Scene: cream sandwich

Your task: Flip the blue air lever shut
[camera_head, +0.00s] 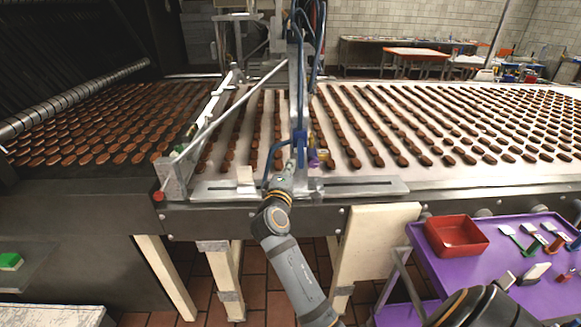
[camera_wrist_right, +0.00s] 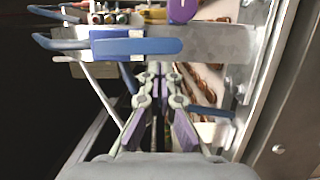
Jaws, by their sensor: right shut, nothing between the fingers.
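The blue air lever (camera_wrist_right: 137,47) shows in the right wrist view as a flat blue handle lying crosswise near the top, in front of a grey metal plate (camera_wrist_right: 225,43). My right gripper (camera_wrist_right: 160,72) is shut and empty, its fingertips just below the handle in that view. I cannot tell whether they touch it. In the head view my right gripper (camera_head: 284,172) is at the front of the machine's upright, beside blue parts; which of them is the lever is unclear. My left gripper is not in view.
A conveyor (camera_head: 480,178) with rows of brown biscuits spreads behind the gripper. A diagonal metal bar (camera_head: 225,107) stands left of the upright. At the lower right, a purple cart (camera_head: 440,262) holds a red tray (camera_head: 457,250) and several tools. A purple knob (camera_wrist_right: 183,10) sits above the lever.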

